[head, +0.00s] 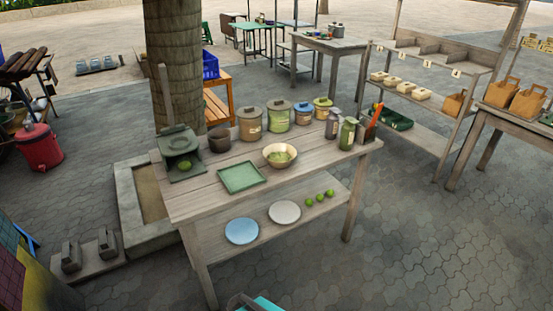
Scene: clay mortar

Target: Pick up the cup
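No thing is plainly a cup at this size. A small dark brown round vessel (219,140) stands upright on the wooden table (215,172), between the green stand and the lidded jars; it could be a cup or a mortar. My gripper does not show clearly. A teal and dark part at the bottom edge may belong to my body, but no fingertips can be made out.
The tabletop also holds a green stand (178,142), green tray (242,177), cream bowl (280,155), lidded jars (278,116) and a green jar (347,135). The lower shelf has a blue plate (242,231), pale plate (284,212) and limes (319,197). Paving in front is clear.

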